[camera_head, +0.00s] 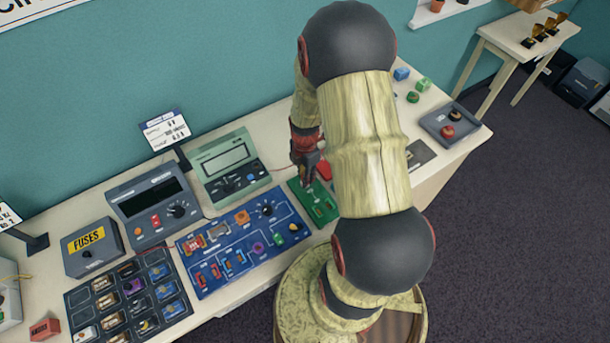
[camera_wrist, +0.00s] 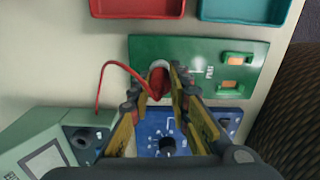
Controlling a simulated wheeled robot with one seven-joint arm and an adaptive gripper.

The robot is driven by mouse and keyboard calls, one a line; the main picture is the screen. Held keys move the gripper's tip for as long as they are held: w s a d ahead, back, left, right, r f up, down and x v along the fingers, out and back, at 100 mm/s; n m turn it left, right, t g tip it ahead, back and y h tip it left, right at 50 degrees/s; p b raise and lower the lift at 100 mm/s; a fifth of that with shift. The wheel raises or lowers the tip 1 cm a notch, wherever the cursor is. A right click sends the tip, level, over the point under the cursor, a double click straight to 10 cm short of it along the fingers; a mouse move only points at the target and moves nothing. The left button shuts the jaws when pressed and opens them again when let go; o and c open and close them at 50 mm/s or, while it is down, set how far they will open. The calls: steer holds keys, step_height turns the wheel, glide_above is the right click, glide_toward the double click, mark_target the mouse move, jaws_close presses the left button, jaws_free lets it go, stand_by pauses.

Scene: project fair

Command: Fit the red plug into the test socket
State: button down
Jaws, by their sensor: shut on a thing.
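My gripper (camera_wrist: 158,75) is shut on the red plug (camera_wrist: 157,84), which sits between the two fingers in the wrist view. A thin red lead (camera_wrist: 107,70) loops from it to the left. The plug is over the lower left part of a green board (camera_wrist: 200,46). A pale round part shows at the plug's far end; I cannot tell whether it is the test socket or part of the plug. In the head view my gripper (camera_head: 309,176) is just above the green board (camera_head: 319,208), and the plug is not clear there.
A blue circuit board (camera_head: 243,248) adjoins the green board. A green meter (camera_head: 229,168) stands close to the left. A red tray (camera_wrist: 137,6) and a teal tray (camera_wrist: 248,9) lie beyond the green board. A grey tray (camera_head: 436,128) is farther right.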

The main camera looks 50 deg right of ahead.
steer(key=shift+f, duration=0.25)
steer(key=c, duration=1.6)
jaws_free()
steer(key=shift+o, duration=0.9)
steer(key=o, duration=0.3)
steer(key=shift+r, duration=0.1)
steer(key=shift+r+p, duration=2.7)
steer(key=shift+r, duration=1.2)
